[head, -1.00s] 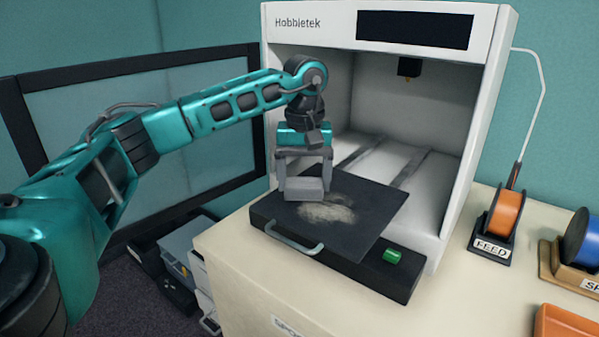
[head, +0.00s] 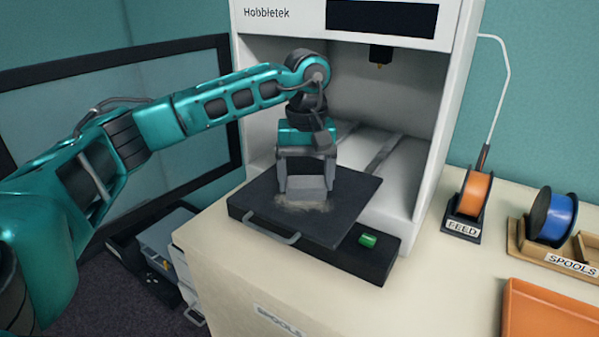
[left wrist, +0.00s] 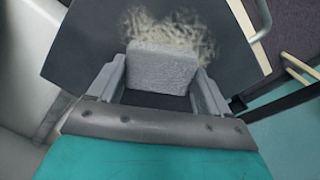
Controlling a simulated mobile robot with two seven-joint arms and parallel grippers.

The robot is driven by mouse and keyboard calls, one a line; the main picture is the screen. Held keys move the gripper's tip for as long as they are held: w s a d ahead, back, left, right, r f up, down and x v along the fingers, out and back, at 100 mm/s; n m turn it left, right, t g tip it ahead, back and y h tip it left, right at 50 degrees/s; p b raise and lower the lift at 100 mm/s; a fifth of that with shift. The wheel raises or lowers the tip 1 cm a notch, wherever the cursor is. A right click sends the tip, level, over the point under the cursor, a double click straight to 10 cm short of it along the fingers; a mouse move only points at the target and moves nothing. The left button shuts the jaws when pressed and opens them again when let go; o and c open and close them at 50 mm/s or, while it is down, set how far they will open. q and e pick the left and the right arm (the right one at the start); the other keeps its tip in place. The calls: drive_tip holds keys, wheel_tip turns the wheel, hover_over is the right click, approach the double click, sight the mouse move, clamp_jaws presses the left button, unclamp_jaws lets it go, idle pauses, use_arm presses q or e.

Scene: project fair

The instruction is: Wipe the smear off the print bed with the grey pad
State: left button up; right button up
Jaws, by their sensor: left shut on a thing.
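The dark print bed (head: 345,196) is slid out at the front of the white printer. A pale smear (head: 296,203) lies on it, and it also shows in the left wrist view (left wrist: 190,32). My left gripper (head: 306,190) is shut on the grey pad (head: 307,183). The pad is over the bed and covers part of the smear; I cannot tell for sure whether it touches the surface. In the left wrist view the pad (left wrist: 163,68) sits between both fingers, with smear showing beyond and beside it. My right gripper is not in view.
The printer (head: 420,150) rises behind the bed, its nozzle (head: 380,57) hanging inside. A handle (head: 272,232) and a green button (head: 367,240) are on the front. Right are an orange feed spool (head: 474,193), a blue spool (head: 557,217) and an orange tray (head: 548,315).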

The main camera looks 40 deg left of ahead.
sight(269, 186)
use_arm(q)
drive_tip(key=shift+d, duration=1.45)
drive_tip(key=shift+w+d+f+p, duration=0.15)
drive_tip(key=shift+d+p, duration=0.15)
drive_tip(key=shift+d, duration=1.4)
drive_tip(key=shift+s, duration=0.95)
drive_tip(key=shift+a+r+b, duration=0.2)
drive_tip(key=shift+a+b, duration=0.1)
drive_tip(key=shift+a, duration=1.4)
drive_tip(key=shift+s+a+f+b, duration=0.15)
drive_tip(key=shift+a+b, duration=0.15)
drive_tip(key=shift+a, duration=1.35)
drive_tip(key=shift+s+a, duration=0.2)
drive_tip(key=shift+a, duration=3.3)
